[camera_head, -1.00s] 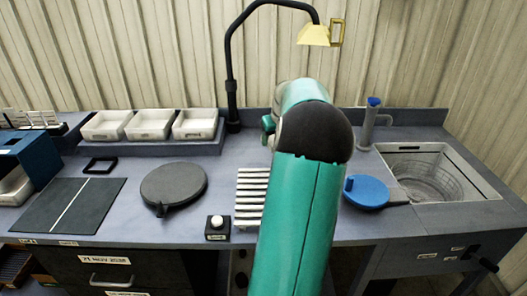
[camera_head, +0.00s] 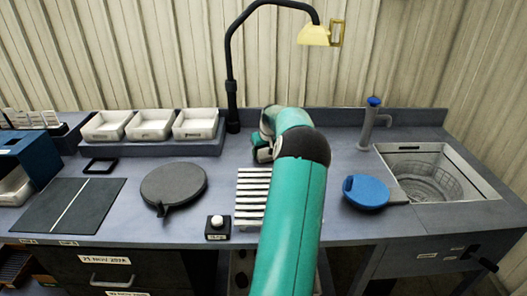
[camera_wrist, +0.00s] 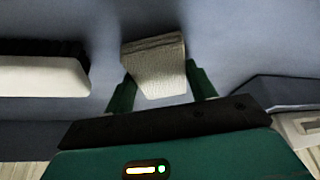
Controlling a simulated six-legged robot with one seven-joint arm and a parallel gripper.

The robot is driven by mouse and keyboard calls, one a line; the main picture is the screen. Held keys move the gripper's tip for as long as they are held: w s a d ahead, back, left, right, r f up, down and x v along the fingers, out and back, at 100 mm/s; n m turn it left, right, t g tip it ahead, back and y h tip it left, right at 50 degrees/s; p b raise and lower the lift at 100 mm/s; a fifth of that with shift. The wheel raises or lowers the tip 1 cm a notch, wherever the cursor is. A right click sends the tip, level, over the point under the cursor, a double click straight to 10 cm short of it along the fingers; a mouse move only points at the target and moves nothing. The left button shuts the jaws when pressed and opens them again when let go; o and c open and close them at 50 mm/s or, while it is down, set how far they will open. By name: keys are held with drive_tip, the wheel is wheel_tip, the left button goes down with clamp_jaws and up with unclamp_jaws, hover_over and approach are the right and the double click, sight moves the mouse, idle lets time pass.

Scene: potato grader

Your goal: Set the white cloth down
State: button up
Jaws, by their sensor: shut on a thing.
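The white cloth (camera_wrist: 155,68) is a small, textured, folded piece between the two green fingers of my gripper (camera_wrist: 162,88) in the wrist view. The gripper is shut on it, and the blue-grey worktop (camera_wrist: 225,35) lies beyond it. I cannot tell whether the cloth touches the worktop. In the head view, my gripper end (camera_head: 263,146) is over the back of the bench, partly behind my own arm. The cloth cannot be made out there.
A slatted white rack (camera_head: 253,190), a round dark plate (camera_head: 173,184) and a raised shelf with white trays (camera_head: 150,124) are left of my arm. A blue disc (camera_head: 367,191) and a sink (camera_head: 430,180) are right. A black lamp post (camera_head: 232,100) stands close behind-left of my gripper.

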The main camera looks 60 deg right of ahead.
drive_tip(key=shift+f, duration=0.1)
drive_tip(key=o, duration=0.9)
drive_tip(key=v, duration=1.2)
drive_tip(key=shift+w+a, duration=0.1)
